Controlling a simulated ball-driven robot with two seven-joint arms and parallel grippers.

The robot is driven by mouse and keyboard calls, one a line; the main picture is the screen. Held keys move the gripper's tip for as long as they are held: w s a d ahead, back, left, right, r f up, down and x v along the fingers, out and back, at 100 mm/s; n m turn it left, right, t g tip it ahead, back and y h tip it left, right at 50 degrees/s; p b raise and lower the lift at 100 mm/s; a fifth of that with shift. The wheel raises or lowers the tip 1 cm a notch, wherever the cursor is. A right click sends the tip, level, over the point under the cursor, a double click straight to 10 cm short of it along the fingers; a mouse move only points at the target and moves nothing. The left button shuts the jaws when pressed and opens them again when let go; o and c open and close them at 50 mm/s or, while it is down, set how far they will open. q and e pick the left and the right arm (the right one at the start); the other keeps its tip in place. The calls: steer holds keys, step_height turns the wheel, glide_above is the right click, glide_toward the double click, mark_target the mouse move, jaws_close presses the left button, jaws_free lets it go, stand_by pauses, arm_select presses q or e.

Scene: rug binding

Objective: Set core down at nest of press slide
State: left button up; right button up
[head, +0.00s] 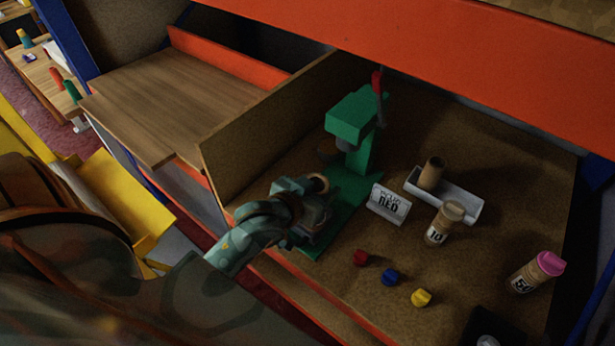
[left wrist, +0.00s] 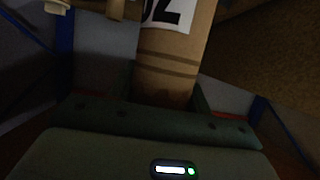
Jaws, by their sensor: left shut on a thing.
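My left gripper (head: 308,200) is shut on a brown cardboard core (head: 319,184), whose round end shows above the fingers in the head view. In the left wrist view the core (left wrist: 168,80) runs up between the fingers, with dark bands and a white number label cut off by the frame's top. The green press (head: 352,118) stands just behind the gripper, with a red-tipped handle. Its green base (head: 350,195) runs forward under the gripper. The gripper and core cover the front of the base, so the slide's nest is hidden and I cannot tell whether the core touches it.
A sign reading RED (head: 389,203) stands right of the press. Beyond it are a white tray (head: 462,205) with a tube, a core marked 10 (head: 444,224) and a pink-topped core (head: 535,272). Red (head: 360,258), blue (head: 390,276) and yellow (head: 421,297) pieces lie in front. A wooden divider (head: 260,125) stands left.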

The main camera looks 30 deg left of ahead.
arm_select(q)
steer(key=w+a+f+b, duration=0.1)
steer(key=w+a+f, duration=0.1)
steer(key=f, duration=0.3)
steer(key=w+a+f+b, duration=0.2)
steer(key=w+f, duration=0.1)
steer(key=f, duration=0.2)
steer(key=shift+w+a, duration=0.35)
steer(key=shift+f, duration=0.1)
steer(key=shift+f+b, duration=0.1)
steer(key=shift+b, duration=0.2)
steer(key=o, duration=1.3)
steer(key=p+v, duration=0.2)
steer(key=v, duration=1)
